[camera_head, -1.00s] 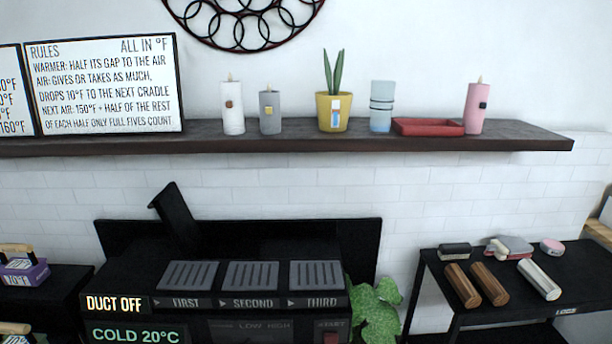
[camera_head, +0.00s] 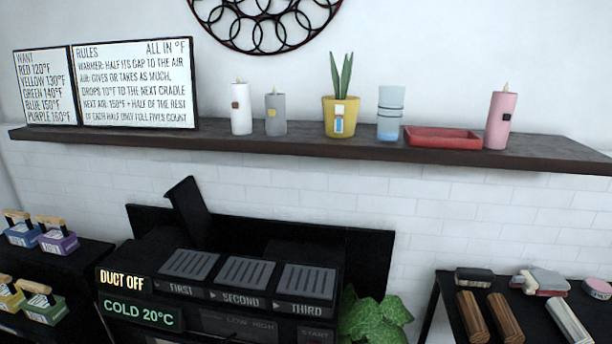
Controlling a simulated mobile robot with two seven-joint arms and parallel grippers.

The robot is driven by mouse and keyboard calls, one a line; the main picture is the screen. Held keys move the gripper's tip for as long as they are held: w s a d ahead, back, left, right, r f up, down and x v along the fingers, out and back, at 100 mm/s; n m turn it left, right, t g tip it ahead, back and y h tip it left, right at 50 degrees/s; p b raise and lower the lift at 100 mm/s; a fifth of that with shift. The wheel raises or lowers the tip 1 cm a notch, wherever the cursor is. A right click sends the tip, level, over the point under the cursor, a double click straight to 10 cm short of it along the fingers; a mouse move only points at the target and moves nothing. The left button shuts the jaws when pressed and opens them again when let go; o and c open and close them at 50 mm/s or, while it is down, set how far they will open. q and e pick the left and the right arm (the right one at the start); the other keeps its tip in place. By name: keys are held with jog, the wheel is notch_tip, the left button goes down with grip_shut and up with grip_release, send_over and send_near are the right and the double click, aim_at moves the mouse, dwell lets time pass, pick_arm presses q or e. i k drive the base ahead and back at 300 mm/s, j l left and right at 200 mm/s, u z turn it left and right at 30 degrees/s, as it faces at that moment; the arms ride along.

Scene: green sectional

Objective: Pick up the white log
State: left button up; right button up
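The white log (camera_head: 569,322) lies on the black table at the lower right, its near end cut off by the frame's bottom edge. Two brown logs, one (camera_head: 473,317) further left and one (camera_head: 505,318) nearer the white log, lie beside it, apart from it. Neither of my grippers shows in the head view.
The black table (camera_head: 446,296) also bears a dark block (camera_head: 474,276), a grey and pink item (camera_head: 545,281) and a pink round item (camera_head: 597,288). A black heater unit (camera_head: 225,290) with three grilled cradles stands left, a green plant (camera_head: 372,318) between. A wall shelf (camera_head: 330,150) runs above.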

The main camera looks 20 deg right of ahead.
aim_at(575, 334)
jog(key=k+l, duration=0.1)
jog(key=l, duration=0.25)
jog(key=k+l+u, duration=0.1)
jog(key=l, duration=0.3)
jog(key=k+l+u, duration=0.1)
jog(key=l, duration=0.25)
jog(key=k+l, duration=0.1)
jog(key=l, duration=0.25)
jog(key=k+l+u, duration=0.1)
jog(key=l, duration=0.25)
jog(key=k+l, duration=0.15)
jog(key=l, duration=0.2)
jog(key=k+l, duration=0.1)
jog(key=l, duration=0.25)
jog(key=k+l, duration=0.15)
jog(key=l, duration=0.2)
jog(key=k+l, duration=0.15)
jog(key=l, duration=0.2)
jog(key=k+l, duration=0.1)
jog(key=l, duration=0.3)
